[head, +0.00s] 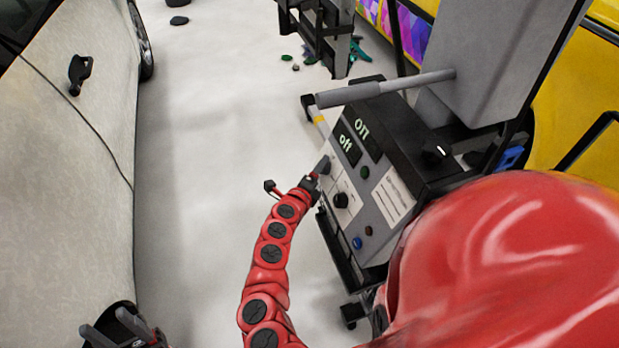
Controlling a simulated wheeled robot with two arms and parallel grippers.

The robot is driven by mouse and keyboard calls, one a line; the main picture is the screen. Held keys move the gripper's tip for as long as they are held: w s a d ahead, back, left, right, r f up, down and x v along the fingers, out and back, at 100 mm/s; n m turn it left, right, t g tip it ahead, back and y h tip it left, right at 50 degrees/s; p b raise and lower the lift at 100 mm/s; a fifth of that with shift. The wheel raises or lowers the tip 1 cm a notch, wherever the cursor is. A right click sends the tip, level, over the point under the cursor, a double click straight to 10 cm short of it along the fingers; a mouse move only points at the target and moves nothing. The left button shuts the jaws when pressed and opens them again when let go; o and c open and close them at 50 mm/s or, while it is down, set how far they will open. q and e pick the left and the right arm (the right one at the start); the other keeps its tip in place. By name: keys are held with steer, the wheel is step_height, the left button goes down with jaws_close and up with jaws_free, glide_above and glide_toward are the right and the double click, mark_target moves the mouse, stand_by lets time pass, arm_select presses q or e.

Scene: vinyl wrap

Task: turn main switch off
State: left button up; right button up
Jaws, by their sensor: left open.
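The control panel (352,245) is a tilted grey face on a dark machine, right of centre. Its upper part has dark plates lettered "off" (347,143) and "ON" (367,130). A black round knob (341,200) sits lower on the face. Another dark knob with a white mark (437,152) is on the black housing; I cannot tell which control is the main switch. My left gripper (112,330) is open and empty at the bottom left, well away from the panel. A red jointed arm, seemingly my right, ends in a small dark tip (308,184) beside the panel's left edge.
A pale car (70,160) stands along the left. A grey handle bar (385,88) crosses above the panel. A yellow vehicle (580,100) is behind at right. Large red shell of mine hides the lower right. Pale floor (205,150) is open between car and machine.

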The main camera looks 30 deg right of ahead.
steer(key=p+v, duration=0.3)
steer(key=v, duration=1.4)
